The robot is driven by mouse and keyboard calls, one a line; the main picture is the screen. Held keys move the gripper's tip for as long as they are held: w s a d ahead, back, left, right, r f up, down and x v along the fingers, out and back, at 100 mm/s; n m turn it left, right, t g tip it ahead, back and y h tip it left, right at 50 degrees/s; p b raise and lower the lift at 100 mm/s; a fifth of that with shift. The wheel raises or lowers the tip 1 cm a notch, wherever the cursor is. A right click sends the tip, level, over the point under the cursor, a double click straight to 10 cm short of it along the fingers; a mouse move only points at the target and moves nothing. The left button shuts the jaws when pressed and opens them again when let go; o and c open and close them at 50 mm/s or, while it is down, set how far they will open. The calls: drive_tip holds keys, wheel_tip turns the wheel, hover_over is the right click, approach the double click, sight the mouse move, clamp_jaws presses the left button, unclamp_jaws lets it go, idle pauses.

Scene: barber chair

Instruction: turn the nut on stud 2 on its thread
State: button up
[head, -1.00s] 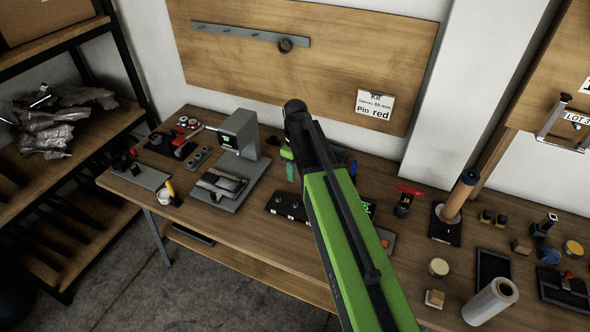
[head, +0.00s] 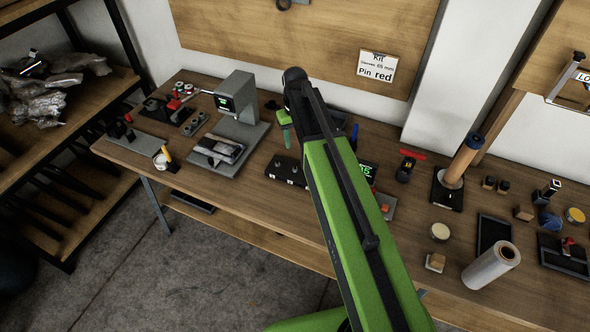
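My green and black arm rises through the middle of the head view, its black upper joint (head: 293,76) above the bench. My gripper is not visible; the arm may hide it. A dark low block (head: 286,171) with small light and dark fittings on top sits on the bench just left of the arm. These fittings are too small to tell whether they are studs or nuts, and I cannot pick out stud 2. Part of the bench behind the arm is hidden.
A grey press-like machine (head: 238,98) stands left of the arm. A green item (head: 284,118) is close beside the arm.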

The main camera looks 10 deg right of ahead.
sight(295, 168)
wheel_tip(295, 168, down, 14)
drive_tip(key=b, duration=1.2)
drive_tip(key=shift+r, duration=0.1)
clamp_jaws()
